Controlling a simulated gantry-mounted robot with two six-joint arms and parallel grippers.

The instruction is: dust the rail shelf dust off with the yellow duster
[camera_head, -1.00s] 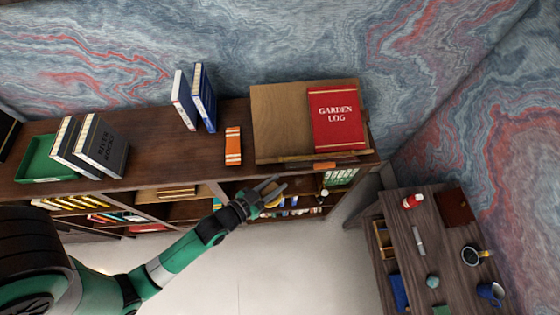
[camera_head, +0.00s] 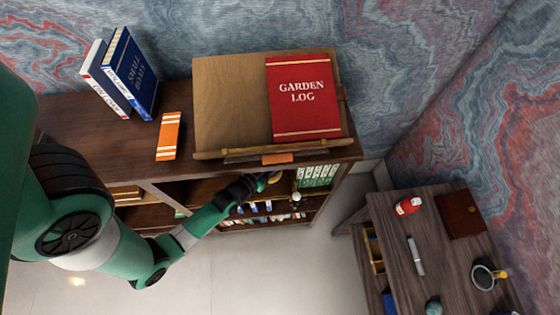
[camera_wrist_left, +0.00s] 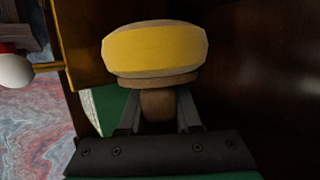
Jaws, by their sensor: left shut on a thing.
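The yellow duster (camera_wrist_left: 155,48) fills the upper middle of the left wrist view, with a rounded yellow head on a brown base and a short brown handle. My left gripper (camera_wrist_left: 158,110) is shut on that handle. In the head view my left gripper (camera_head: 264,181) reaches into the open front of the wooden shelf (camera_head: 165,175), under the slanted board. Only a bit of the duster's yellow (camera_head: 275,178) shows there. I cannot make out any dust, nor whether the duster touches a shelf surface. My right gripper is in neither view.
A slanted board (camera_head: 230,100) with the red Garden Log book (camera_head: 303,97) stands on the shelf top above the gripper. An orange book (camera_head: 168,136) and blue book (camera_head: 131,75) are to its left. Green books (camera_head: 317,175) stand inside the shelf. A side desk (camera_head: 395,220) is at right.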

